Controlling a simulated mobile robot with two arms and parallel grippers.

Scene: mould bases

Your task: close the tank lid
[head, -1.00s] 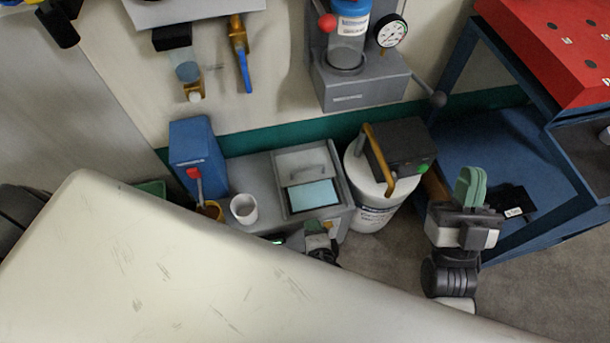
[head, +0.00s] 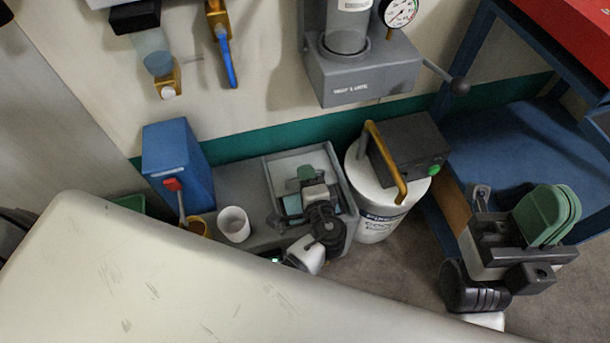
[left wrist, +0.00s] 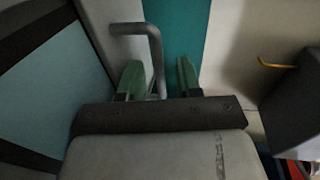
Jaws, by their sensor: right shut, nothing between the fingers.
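The tank is a grey box (head: 354,222) with a recessed top. Its pale grey lid (head: 290,164) covers the back part, and the light blue opening (head: 292,205) shows in front, largely hidden by my left arm. My left gripper (head: 307,175) is over the lid. In the left wrist view its green fingers (left wrist: 158,77) are apart, with one leg of the grey bar handle (left wrist: 153,45) between them; I cannot tell whether they touch it. The light blue opening (left wrist: 45,95) lies to the left there. My right gripper (head: 550,212) is shut and empty, right of the tank.
A white cup (head: 234,225) and a blue box with a red-tipped lever (head: 180,160) stand left of the tank. A white drum (head: 375,222) with a dark box and yellow handle stands close on its right. A pale panel (head: 150,285) fills the foreground.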

